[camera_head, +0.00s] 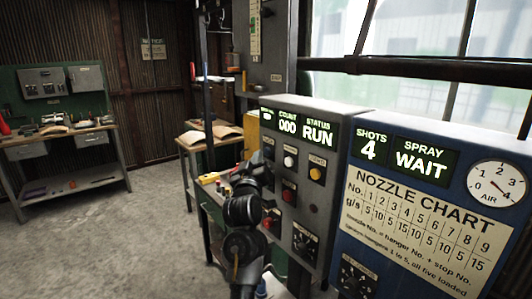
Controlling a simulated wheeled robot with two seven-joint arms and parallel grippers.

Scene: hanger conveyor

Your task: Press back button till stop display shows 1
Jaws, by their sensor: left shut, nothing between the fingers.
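A grey control panel (327,140) stands right of centre. Its display strip shows COUNT 000 (288,125) and STATUS RUN (317,134). A small leftmost display (267,114) is lit, but its label and value are too small to read. Below are a white button (290,161), a yellow button (316,173) and a red button (289,192); their labels are not legible. My left gripper (265,157), black, is shut and empty at the panel's left side, in front of its left button area. It hides part of that area, and I cannot tell whether it touches. My right gripper is out of view.
A blue panel (420,243) with SHOTS 4, SPRAY WAIT, a nozzle chart and an air gauge (496,184) adjoins on the right. A workbench (62,137) stands far left. A wooden table (215,138) is behind my arm. The concrete floor at left is clear.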

